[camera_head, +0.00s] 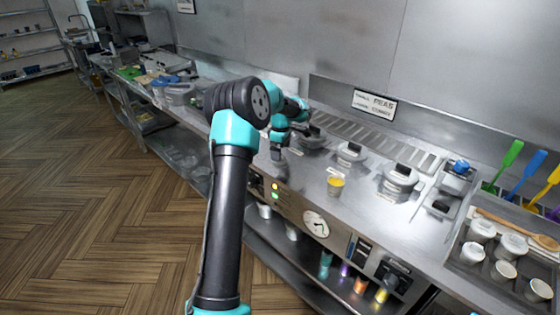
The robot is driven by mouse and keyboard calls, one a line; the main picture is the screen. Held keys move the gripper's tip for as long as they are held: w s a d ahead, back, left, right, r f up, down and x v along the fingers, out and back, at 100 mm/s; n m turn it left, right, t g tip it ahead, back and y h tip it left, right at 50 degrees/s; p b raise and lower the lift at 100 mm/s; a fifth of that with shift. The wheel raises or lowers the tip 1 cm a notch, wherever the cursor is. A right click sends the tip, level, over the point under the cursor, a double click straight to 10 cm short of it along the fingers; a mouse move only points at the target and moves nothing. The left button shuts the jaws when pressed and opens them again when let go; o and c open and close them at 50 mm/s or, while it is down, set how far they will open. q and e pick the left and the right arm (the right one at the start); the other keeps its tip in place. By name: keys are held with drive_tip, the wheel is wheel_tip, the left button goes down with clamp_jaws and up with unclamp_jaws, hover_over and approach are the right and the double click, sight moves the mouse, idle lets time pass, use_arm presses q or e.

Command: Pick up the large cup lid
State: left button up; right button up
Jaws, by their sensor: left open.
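My left arm rises from the bottom of the head view and bends over the steel counter. My left gripper (277,154) points down over the counter's front part, open. It is small, and I see nothing between its fingers. I cannot tell which thing is the large cup lid. White cups or lids (481,229) stand in the tray at the right. My right gripper is not in view.
A rack tray (462,262) at the right holds cups and a wooden spoon (517,229). Coloured spatulas (526,175) stand behind it. Coloured cups (360,285) stand on the lower shelf.

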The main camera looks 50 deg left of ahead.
use_arm(q)
wheel_tip(320, 180, down, 4)
drive_tip(key=shift+f, duration=0.1)
drive_tip(key=shift+c, duration=0.2)
idle(0.3)
drive_tip(key=c, duration=0.9)
drive_tip(key=shift+c, duration=0.2)
drive_tip(key=shift+r, duration=0.6)
wheel_tip(320, 180, up, 3)
drive_tip(key=shift+f, duration=0.15)
drive_tip(key=s+d+r, duration=0.1)
drive_tip(key=s+d, duration=0.9)
drive_tip(key=d, duration=0.2)
drive_tip(key=shift+s, duration=0.3)
drive_tip(key=shift+r, duration=0.1)
